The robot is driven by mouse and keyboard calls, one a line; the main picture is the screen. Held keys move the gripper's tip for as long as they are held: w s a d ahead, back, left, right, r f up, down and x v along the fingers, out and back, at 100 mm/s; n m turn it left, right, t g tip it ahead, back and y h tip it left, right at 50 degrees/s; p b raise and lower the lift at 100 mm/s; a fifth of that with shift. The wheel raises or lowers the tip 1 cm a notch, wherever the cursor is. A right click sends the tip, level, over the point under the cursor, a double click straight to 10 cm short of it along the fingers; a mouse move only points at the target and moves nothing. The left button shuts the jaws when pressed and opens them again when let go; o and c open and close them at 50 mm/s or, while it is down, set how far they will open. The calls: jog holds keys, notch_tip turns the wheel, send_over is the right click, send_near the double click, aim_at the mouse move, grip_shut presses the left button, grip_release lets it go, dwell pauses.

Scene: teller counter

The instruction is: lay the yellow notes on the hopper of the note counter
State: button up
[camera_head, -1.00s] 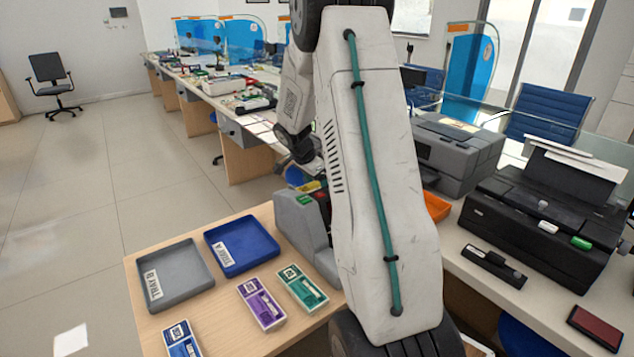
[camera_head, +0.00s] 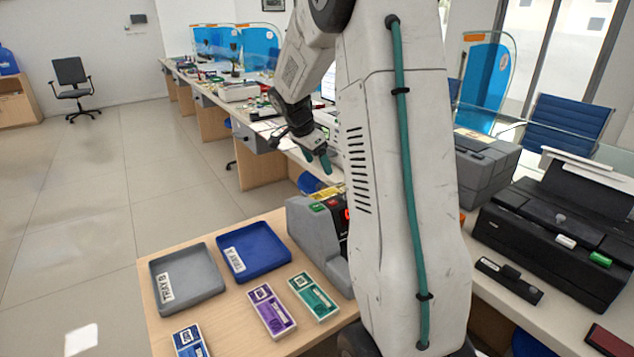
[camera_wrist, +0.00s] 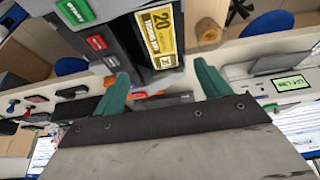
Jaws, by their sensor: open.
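The note counter (camera_head: 312,240) is a grey machine on the wooden desk, partly hidden behind my arm. The yellow notes (camera_wrist: 158,35), marked 20, lie on the dark hopper (camera_wrist: 122,38) of the counter in the wrist view. A yellow edge of them (camera_head: 333,190) shows on top of the counter in the head view. My gripper (camera_wrist: 163,83) is open, its two green fingers apart with nothing between them. In the head view my gripper (camera_head: 318,160) hangs just above the counter, apart from the notes.
A grey tray (camera_head: 187,278) and a blue tray (camera_head: 253,250) lie left of the counter. Purple (camera_head: 271,311), green (camera_head: 313,297) and blue (camera_head: 189,343) note bundles lie in front. A black printer (camera_head: 556,238) stands on the right counter. The floor at left is clear.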

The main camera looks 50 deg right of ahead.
jog(key=s+a+r+n+t+y, duration=0.1)
jog(key=s+a+r+n, duration=0.35)
jog(key=a, duration=0.45)
jog(key=s+a+r+n, duration=0.4)
jog(key=s+a, duration=0.1)
jog(key=a, duration=0.5)
jog(key=s+a+f+n+t+y, duration=0.1)
jog(key=s+a+n+y, duration=0.2)
jog(key=s+a+n, duration=0.9)
jog(key=s+a, duration=0.2)
jog(key=s, duration=0.4)
jog(key=shift+a, duration=0.4)
